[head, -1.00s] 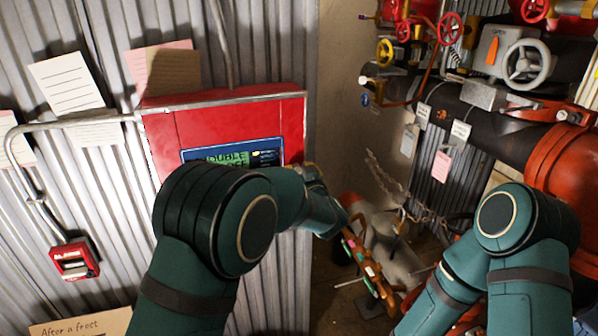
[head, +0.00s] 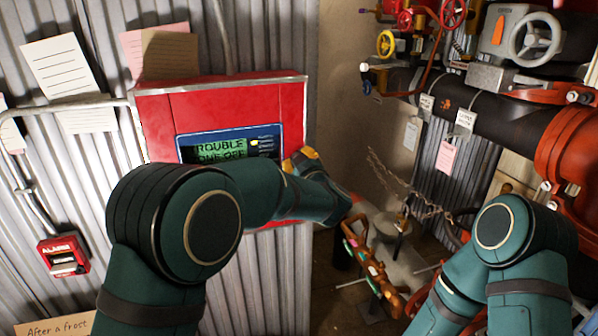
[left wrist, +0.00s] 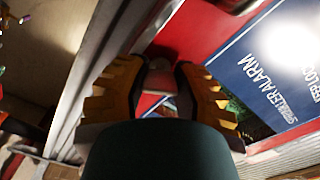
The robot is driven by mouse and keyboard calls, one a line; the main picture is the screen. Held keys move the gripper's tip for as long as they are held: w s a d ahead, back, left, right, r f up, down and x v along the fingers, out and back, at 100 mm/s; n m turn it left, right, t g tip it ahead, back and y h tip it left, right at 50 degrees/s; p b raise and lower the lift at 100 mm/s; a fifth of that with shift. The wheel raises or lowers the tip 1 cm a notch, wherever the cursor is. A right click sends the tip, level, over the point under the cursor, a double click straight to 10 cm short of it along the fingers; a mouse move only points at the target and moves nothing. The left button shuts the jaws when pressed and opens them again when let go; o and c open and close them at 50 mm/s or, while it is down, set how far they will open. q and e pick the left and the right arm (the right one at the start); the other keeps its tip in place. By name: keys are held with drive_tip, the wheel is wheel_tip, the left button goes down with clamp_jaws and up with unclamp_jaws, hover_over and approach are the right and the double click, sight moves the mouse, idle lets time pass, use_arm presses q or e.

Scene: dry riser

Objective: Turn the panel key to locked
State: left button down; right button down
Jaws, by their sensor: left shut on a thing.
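The red alarm panel (head: 222,105) is mounted on the corrugated wall in the head view. Its blue plate has a green display (head: 220,148) with "TROUBLE" legible and a partly covered second line. My left gripper (head: 302,158) is at the panel's right side, beside the blue plate. In the left wrist view its yellow fingers (left wrist: 162,88) are closed around a small greyish piece, the panel key (left wrist: 160,82), in front of the red face. The key is mostly hidden, so its angle cannot be told. My right arm shows at the lower right; its gripper is out of sight.
A red alarm box (head: 64,257) hangs low on the wall at left. Paper notes (head: 62,68) are fixed above. Black and red pipes with valve wheels (head: 535,39) fill the right side. A chain (head: 405,185) hangs between.

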use_arm(q)
drive_tip(key=n+b, duration=0.6)
drive_tip(key=shift+a+f+n, duration=0.1)
drive_tip(key=shift+n, duration=0.2)
drive_tip(key=shift+n+b, duration=0.7)
drive_tip(key=shift+n, duration=0.5)
drive_tip(key=shift+n+b, duration=0.3)
drive_tip(key=shift+n, duration=1.2)
drive_tip(key=c, duration=0.7)
unclamp_jaws()
drive_tip(key=shift+o, duration=0.2)
